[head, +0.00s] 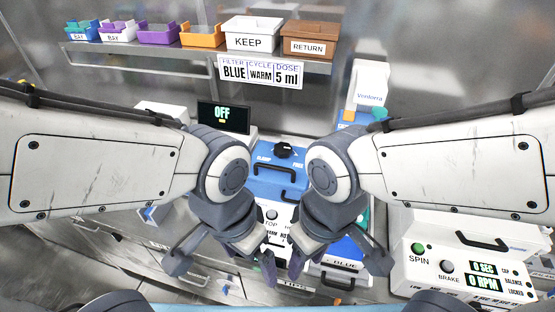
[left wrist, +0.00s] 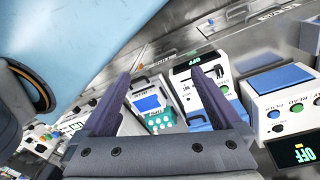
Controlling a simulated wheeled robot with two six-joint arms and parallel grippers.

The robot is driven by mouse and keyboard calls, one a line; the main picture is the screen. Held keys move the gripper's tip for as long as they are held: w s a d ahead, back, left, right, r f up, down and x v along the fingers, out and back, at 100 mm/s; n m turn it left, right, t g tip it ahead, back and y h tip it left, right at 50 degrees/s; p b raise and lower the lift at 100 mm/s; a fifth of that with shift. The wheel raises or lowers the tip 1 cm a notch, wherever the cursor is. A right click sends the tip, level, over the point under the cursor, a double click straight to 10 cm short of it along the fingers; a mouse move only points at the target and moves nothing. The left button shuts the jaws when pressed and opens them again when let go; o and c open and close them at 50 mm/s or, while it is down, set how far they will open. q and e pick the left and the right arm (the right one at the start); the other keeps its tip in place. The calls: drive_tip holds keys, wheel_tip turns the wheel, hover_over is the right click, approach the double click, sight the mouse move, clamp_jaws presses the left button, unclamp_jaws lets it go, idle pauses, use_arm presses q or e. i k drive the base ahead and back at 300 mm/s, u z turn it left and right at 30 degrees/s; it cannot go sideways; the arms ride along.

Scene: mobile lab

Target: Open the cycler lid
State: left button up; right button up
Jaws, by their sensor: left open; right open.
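The cycler (head: 272,214) is the white unit at the middle of the head view, between my two arms. Its blue lid (head: 275,184) looks down, and a dark handle shows on it. A black knob (head: 284,150) sits behind, between the words CLAMP and FREE. My left gripper (head: 255,262) is open, in front of the cycler and partly over its front. It also shows in the left wrist view (left wrist: 160,73), with its purple fingers apart and nothing between them. My right gripper (head: 308,268) is open close beside it. The arms hide the cycler's sides.
A dark OFF display (head: 223,117) stands behind left. The SPIN and BRAKE machine (head: 465,262) stands at right. A shelf (head: 190,58) above carries trays, including KEEP (head: 251,42) and RETURN (head: 308,47). A card (head: 261,73) reads BLUE, WARM, 5 ml.

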sight(271, 178)
drive_tip(key=u, duration=0.35)
drive_tip(key=k, duration=1)
drive_tip(key=u, duration=0.75)
drive_tip(key=i, duration=0.85)
drive_tip(key=z, duration=0.85)
drive_tip(key=i, duration=0.65)
drive_tip(key=z, duration=0.35)
